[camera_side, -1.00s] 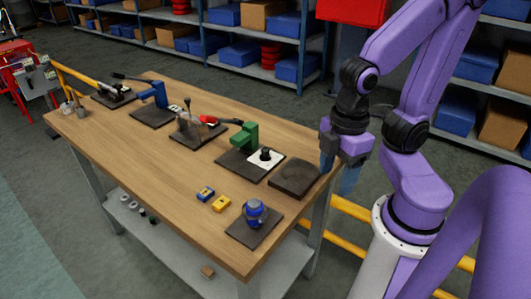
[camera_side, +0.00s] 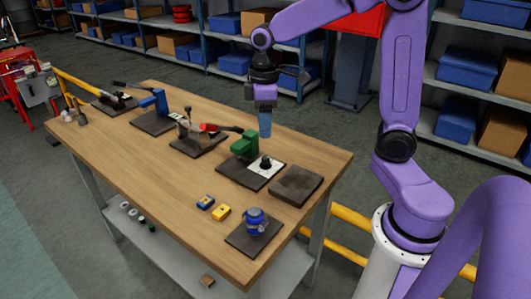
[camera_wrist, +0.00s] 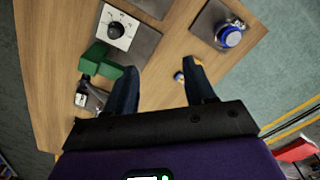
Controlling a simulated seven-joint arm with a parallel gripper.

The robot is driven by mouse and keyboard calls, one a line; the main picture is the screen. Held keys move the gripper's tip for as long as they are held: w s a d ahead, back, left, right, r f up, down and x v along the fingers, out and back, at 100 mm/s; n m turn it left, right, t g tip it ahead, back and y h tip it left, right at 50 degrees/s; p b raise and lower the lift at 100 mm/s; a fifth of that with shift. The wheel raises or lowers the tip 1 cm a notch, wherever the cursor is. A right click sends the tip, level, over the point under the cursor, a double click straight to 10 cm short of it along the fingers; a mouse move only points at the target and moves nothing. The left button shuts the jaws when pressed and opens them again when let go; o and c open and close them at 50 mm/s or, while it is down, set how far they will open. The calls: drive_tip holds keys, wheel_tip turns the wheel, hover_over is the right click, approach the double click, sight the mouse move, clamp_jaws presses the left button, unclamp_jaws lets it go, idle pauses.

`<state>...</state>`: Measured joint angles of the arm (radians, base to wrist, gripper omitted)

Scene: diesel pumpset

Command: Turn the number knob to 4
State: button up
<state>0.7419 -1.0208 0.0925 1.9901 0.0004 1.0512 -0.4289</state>
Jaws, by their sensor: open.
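The number knob (camera_side: 264,162) is a black knob on a white dial plate, on a dark base beside the green device. In the wrist view the knob (camera_wrist: 115,31) sits at the upper left, with dark marks around it on the white plate; the numbers are too small to read. My gripper (camera_side: 265,134) hangs above the table near the knob in the side view, fingers pointing down. In the wrist view my gripper (camera_wrist: 163,70) has its two dark blue fingers apart with nothing between them. The knob lies beyond and left of the fingertips.
A blue round device (camera_side: 255,220), a yellow block (camera_side: 221,212) and a blue block (camera_side: 205,202) are nearer the front. Several levered devices stand farther left.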

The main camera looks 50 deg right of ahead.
drive_tip(key=m, duration=0.2)
hover_over(266, 157)
drive_tip(key=a, duration=0.1)
drive_tip(key=d, duration=0.1)
wheel_tip(266, 157, down, 18)
drive_tip(key=shift+r, duration=0.25)
clamp_jaws()
